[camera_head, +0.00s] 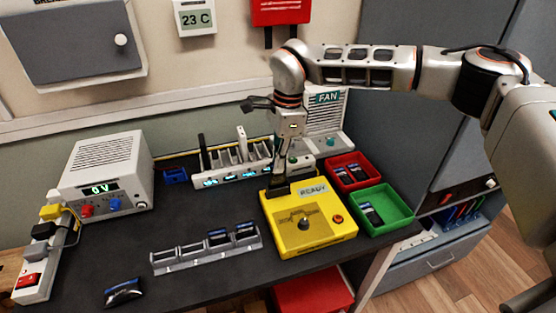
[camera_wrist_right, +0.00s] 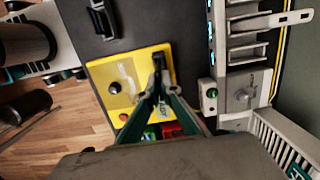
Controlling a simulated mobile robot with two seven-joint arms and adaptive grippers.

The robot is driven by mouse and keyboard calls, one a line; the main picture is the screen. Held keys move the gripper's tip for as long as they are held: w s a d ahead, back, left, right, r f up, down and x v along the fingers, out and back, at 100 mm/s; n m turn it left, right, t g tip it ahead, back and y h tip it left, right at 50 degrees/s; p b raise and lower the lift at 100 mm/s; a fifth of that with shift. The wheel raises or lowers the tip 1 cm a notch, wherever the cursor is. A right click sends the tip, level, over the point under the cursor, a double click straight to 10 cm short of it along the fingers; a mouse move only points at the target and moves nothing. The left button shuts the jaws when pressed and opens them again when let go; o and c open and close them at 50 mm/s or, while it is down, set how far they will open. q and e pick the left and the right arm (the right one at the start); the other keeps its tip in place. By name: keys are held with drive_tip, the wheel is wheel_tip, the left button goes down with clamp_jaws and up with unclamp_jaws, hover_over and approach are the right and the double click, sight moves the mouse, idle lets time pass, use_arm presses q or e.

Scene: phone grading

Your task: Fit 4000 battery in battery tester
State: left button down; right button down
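The yellow battery tester (camera_head: 330,236), with a "READY" display, a grey recess, a dark knob and a red button, stands on the dark table; it also shows in the wrist view (camera_wrist_right: 95,73). My right gripper (camera_head: 279,187) points down at the tester's back left corner. In the wrist view its fingers (camera_wrist_right: 160,76) close around a narrow dark piece (camera_wrist_right: 161,62); I cannot tell if this is a battery or whether it touches the tester. No "4000" marking is readable. My left gripper is not in view.
A red bin (camera_head: 335,162) and a green bin (camera_head: 402,212) holding dark pieces stand right of the tester. A slotted charger (camera_head: 232,176) and fan unit (camera_head: 340,138) stand behind. A power supply (camera_head: 105,172) is at left.

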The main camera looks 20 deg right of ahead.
drive_tip(key=shift+f+b, duration=0.35)
drive_tip(key=shift+f, duration=1.15)
drive_tip(key=shift+f, duration=0.2)
drive_tip(key=c, duration=2.2)
unclamp_jaws()
drive_tip(key=shift+r, duration=0.1)
